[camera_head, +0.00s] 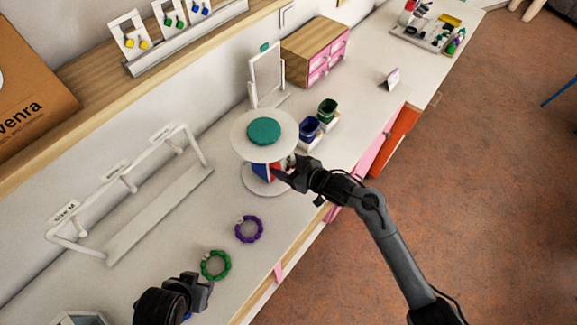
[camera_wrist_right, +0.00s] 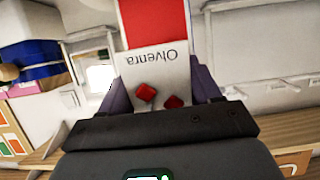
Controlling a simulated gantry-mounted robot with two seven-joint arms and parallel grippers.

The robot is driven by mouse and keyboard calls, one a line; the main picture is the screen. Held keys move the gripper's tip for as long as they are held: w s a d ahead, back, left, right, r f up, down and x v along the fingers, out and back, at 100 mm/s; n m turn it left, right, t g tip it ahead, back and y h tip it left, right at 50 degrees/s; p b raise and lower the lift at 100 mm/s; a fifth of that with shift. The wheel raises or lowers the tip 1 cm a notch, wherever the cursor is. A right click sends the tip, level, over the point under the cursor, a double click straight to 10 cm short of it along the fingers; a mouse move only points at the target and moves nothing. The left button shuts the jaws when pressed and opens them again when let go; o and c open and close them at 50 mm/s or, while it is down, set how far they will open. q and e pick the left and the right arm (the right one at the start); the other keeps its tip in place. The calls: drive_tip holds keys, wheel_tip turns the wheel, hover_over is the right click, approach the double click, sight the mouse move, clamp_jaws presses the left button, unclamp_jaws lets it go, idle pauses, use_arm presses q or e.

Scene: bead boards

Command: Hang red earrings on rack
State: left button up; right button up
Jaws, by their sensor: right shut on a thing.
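A white card printed "Olvenra", red at its top (camera_wrist_right: 157,62), bears two red earrings (camera_wrist_right: 146,92) in the right wrist view. My right gripper (camera_wrist_right: 162,82) is shut on this card, one finger at each side. In the head view my right gripper (camera_head: 287,171) is at the right side of a white round two-tier stand (camera_head: 243,145); the held card is hard to tell there. Blue and red items (camera_head: 266,172) show between the stand's discs, partly hidden by the upper disc. My left gripper (camera_head: 202,290) is low in the head view; its jaws are unclear.
Cards with yellow, green and blue earrings (camera_head: 132,37) stand on a wall shelf. A white rack with size labels (camera_head: 150,222) is at left. Green (camera_head: 216,265) and purple (camera_head: 249,229) bracelets lie on the table. A mirror (camera_head: 267,75), cups (camera_head: 309,129) and a drawer box (camera_head: 310,50) stand behind.

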drive_tip(key=shift+s+a+f, duration=0.1)
drive_tip(key=shift+a+f, duration=0.1)
drive_tip(key=shift+f, duration=0.1)
drive_tip(key=o, duration=0.9)
use_arm(q)
drive_tip(key=shift+d, duration=0.1)
use_arm(e)
drive_tip(key=o, duration=0.5)
drive_tip(key=shift+c, duration=0.2)
use_arm(q)
drive_tip(key=shift+d, duration=0.1)
use_arm(e)
drive_tip(key=shift+a+r, duration=0.1)
